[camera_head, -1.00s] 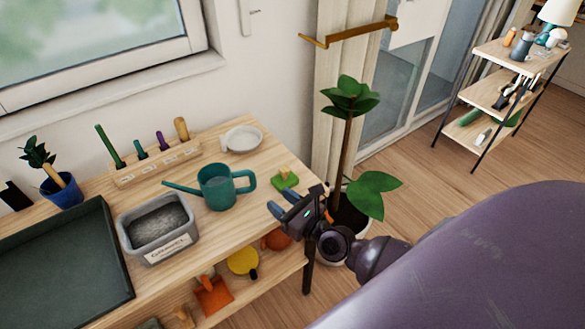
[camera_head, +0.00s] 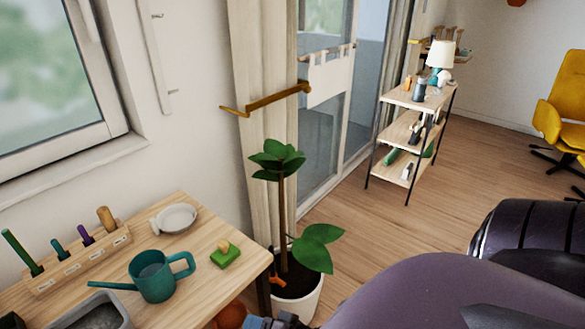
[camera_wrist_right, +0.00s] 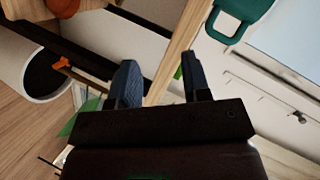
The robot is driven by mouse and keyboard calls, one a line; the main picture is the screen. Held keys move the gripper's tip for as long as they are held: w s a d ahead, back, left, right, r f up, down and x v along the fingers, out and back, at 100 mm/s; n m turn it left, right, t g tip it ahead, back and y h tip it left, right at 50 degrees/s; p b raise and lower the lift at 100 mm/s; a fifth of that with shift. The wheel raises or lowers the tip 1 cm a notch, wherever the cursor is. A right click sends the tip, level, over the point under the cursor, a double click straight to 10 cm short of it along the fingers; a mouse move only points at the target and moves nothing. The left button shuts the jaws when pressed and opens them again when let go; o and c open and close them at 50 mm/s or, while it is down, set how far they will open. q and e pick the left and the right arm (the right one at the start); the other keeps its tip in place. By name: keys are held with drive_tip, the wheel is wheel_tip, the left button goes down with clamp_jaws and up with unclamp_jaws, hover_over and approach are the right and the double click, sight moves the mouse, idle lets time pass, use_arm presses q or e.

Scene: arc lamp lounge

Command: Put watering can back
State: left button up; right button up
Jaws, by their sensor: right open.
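The teal watering can (camera_head: 152,278) stands upright on the wooden bench (camera_head: 205,290), its spout to the left and its handle to the right. Part of it also shows at the top of the right wrist view (camera_wrist_right: 238,14). My right gripper (camera_wrist_right: 160,82) is open and empty, with blue fingers on either side of the bench edge in the picture; the can is apart from it. My left gripper is not in view.
A white dish (camera_head: 176,218), a green block (camera_head: 225,255), a tool holder (camera_head: 80,262) and a grey bin (camera_head: 95,315) are on the bench. A potted plant (camera_head: 298,292) stands at its right. A shelf cart (camera_head: 405,130) is farther back, with open floor before it.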

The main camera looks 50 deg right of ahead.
drive_tip(key=s+d+f+n+g+h, duration=0.2)
drive_tip(key=s+n, duration=0.5)
drive_tip(key=n, duration=0.4)
drive_tip(key=shift+d+f+h, duration=0.6)
drive_tip(key=shift+f, duration=0.05)
